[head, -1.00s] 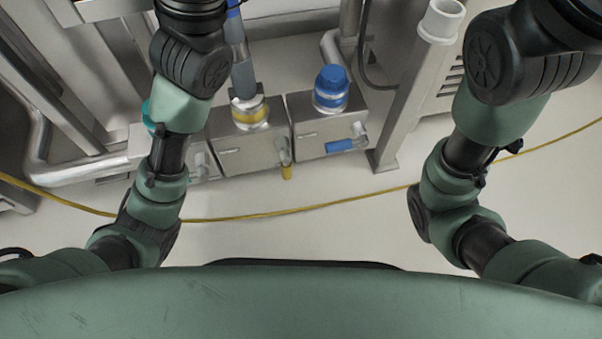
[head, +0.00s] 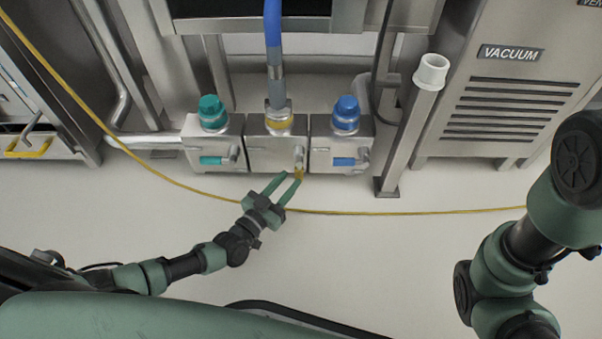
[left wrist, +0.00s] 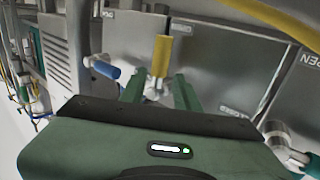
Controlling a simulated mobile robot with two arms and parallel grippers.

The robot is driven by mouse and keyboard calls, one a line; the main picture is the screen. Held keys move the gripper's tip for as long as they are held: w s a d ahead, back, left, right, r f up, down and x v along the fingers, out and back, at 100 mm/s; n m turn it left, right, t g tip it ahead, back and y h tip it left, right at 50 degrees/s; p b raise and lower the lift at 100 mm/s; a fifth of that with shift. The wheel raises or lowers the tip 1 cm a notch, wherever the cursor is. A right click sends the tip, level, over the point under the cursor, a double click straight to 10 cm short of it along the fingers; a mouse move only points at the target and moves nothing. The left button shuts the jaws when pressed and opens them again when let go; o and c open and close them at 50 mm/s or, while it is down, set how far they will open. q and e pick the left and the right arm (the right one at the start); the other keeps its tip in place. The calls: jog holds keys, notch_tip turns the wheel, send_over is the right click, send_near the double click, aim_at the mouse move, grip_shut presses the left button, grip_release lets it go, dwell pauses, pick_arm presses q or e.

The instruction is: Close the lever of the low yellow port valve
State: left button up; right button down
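The low yellow port valve is on the middle steel box (head: 257,155). Its yellow lever (head: 299,174) points down in the head view, unlike the sideways teal and blue levers. In the left wrist view the yellow lever (left wrist: 161,55) stands upright in the picture, above a silver valve body. My left gripper (head: 286,184) is open with its fingertips at the lever. In the left wrist view its fingers (left wrist: 158,92) lie on either side of the lever's line, with gaps; I cannot tell contact. My right arm shows at the right, but its gripper is out of view.
The teal lever (head: 211,161) and blue lever (head: 344,162) flank the middle box. A blue and grey hose (head: 276,70) runs into the yellow-ringed port. A white-capped post (head: 412,130) stands right of the boxes. A yellow cable (head: 400,213) crosses the otherwise clear floor.

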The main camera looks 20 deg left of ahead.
aim_at(296, 173)
pick_arm(q)
jog(key=b+x, duration=0.2)
jog(key=x, duration=0.2)
jog(key=shift+w+d+f, duration=0.1)
jog(key=shift+w, duration=0.1)
jog(key=shift+w+d, duration=0.25)
jog(key=shift+w, duration=0.35)
jog(key=c, duration=0.4)
grip_shut()
dwell(0.3)
